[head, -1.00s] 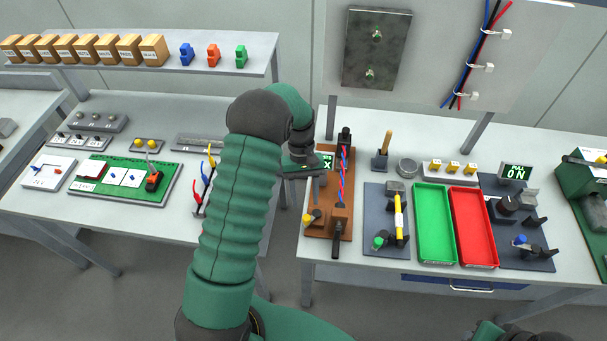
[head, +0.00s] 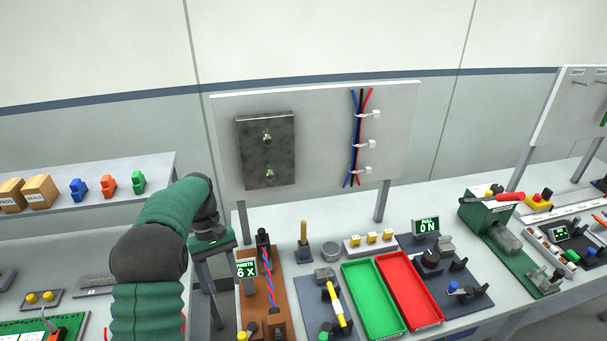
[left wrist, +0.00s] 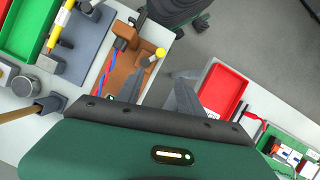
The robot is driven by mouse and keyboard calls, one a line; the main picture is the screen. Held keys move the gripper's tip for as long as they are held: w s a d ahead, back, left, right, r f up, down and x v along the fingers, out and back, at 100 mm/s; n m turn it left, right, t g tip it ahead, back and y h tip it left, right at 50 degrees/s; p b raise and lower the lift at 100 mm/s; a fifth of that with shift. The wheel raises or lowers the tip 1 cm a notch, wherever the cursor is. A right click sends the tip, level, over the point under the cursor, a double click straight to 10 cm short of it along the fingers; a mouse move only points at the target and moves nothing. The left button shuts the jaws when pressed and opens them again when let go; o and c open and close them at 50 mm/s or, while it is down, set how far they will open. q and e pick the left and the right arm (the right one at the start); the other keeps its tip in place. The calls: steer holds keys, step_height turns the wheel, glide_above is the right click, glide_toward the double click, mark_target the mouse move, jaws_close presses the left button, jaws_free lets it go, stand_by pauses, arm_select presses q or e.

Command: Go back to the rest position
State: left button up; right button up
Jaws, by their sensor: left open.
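My left gripper (head: 212,262) is in the left part of the head view, left of the brown twisting fixture (head: 276,322), with its forearm bent over from the lower left. In the left wrist view my left gripper (left wrist: 161,74) has its two grey fingers apart, with nothing between them. The fixture's brown board (left wrist: 122,75) lies just beyond the fingers there, with a red and blue twisted wire (left wrist: 107,68) on it. In the head view this wire (head: 268,284) lies along the fixture. My right gripper is out of view.
A small display (head: 246,269) reading 6 X stands close right of the left hand. A green tray (head: 373,300) and a red tray (head: 409,291) lie on the bench. A panel (head: 325,130) with a metal box and cables stands behind. A shelf (head: 80,172) is at left.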

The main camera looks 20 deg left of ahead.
arm_select(q)
steer(key=s+d+f+m+t+y, duration=0.1)
steer(key=s+d+f+m+t, duration=0.1)
steer(key=s+d+m, duration=0.2)
steer(key=s+d+f+m+t+y, duration=0.2)
steer(key=s+d+m, duration=0.3)
steer(key=d, duration=0.8)
steer(key=shift+s+t+b, duration=0.45)
steer(key=shift+s+t, duration=0.35)
steer(key=shift+s, duration=1.1)
steer(key=shift+w, duration=0.1)
